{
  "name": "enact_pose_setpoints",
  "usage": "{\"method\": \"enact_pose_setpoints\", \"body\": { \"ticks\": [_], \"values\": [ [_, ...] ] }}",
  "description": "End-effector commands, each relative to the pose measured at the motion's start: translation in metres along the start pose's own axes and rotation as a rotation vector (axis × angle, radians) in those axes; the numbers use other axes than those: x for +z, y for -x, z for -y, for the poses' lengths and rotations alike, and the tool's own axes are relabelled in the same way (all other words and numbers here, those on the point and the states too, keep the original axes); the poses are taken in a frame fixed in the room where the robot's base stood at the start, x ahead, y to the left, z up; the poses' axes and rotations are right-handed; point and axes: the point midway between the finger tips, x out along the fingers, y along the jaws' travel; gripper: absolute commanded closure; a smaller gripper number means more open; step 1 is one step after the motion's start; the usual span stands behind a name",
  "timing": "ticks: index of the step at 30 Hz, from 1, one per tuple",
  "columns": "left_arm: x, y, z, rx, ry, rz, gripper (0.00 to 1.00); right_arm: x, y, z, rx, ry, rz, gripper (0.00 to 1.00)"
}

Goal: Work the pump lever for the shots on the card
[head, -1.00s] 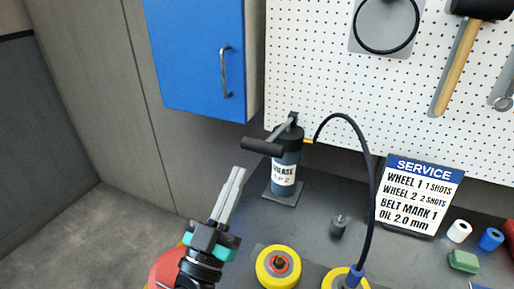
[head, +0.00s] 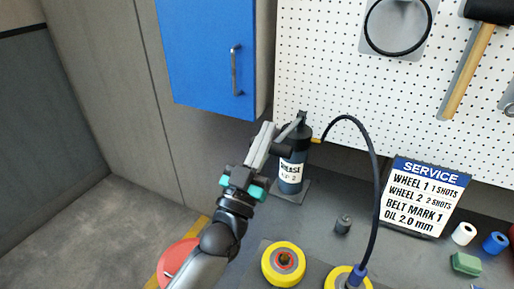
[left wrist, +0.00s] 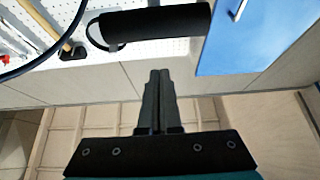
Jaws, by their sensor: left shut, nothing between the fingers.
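The grease pump (head: 291,172) is a dark cylinder with a white label, upright on a small base plate. Its lever (head: 291,128) slopes down left from the top to a black grip (head: 284,149). My left gripper (head: 268,128) is shut and empty; its fingers overlap the grip in the head view and hide its left part. In the left wrist view the grip (left wrist: 155,35) lies crosswise beyond the shut fingertips (left wrist: 158,74); whether they touch I cannot tell. The service card (head: 424,198) reads wheel 1, 1 shots; wheel 2, 2 shots; belt mark 1; oil 2.0 mm.
A blue cabinet (head: 208,55) hangs above left. Small parts, including a green block (head: 466,263), lie right.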

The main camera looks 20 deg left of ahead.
Motion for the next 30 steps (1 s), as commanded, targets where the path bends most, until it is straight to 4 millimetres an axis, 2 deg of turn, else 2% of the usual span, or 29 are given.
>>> {"method": "enact_pose_setpoints", "body": {
  "ticks": [1,6,22,30],
  "values": [
    [0.014,0.007,0.0,0.002,-0.002,0.012,1.0,0.0,-0.004,0.0,0.0,0.0,0.0,0.5],
    [0.029,0.013,0.0,0.001,-0.001,0.01,1.0,0.0,-0.006,0.0,0.0,0.0,0.0,0.5],
    [0.035,0.015,0.0,0.0,-0.001,0.006,1.0,0.0,-0.008,0.0,0.0,0.0,-0.001,0.5],
    [0.049,0.026,0.001,0.0,-0.001,-0.041,1.0,0.003,-0.036,0.001,0.0,0.0,-0.001,0.5]
  ]
}}
